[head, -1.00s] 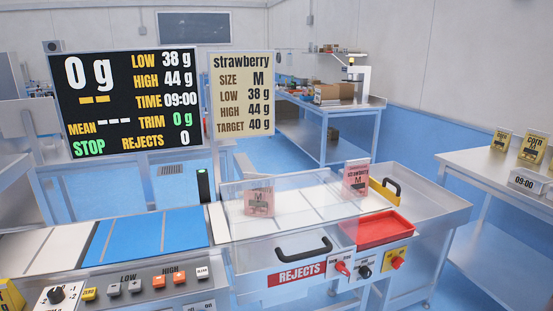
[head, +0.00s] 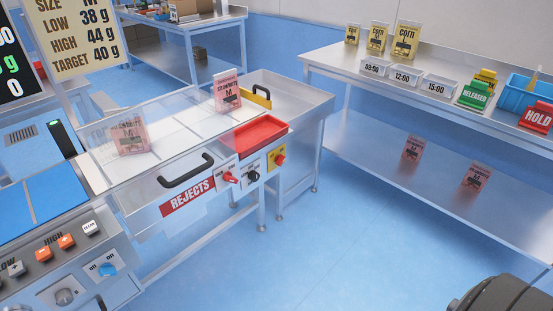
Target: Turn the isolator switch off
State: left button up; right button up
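A red rotary switch (head: 230,177) is on the machine's front panel, right of the REJECTS sign; it looks like an isolator, but its small label cannot be read. A black knob (head: 253,176) is beside it. A yellow box with a red button (head: 279,158) is further right. A blue knob (head: 108,270) marked off and on is at the lower left of the panel; its exact pointing is too small to tell.
A clear cover with a black handle (head: 186,170) is above the REJECTS sign (head: 188,197). A red tray (head: 254,134) sits over the switches. Pink strawberry pouches (head: 227,91) stand on the machine. A steel table (head: 470,75) with pouches and signs is at right. The floor between is clear.

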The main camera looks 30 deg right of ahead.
aim_at(279, 160)
jog(key=i+l, duration=0.1)
jog(key=l, duration=1.1)
jog(key=i+l, duration=0.15)
jog(key=l, duration=0.45)
jog(key=i+l, duration=0.1)
jog(key=l, duration=0.5)
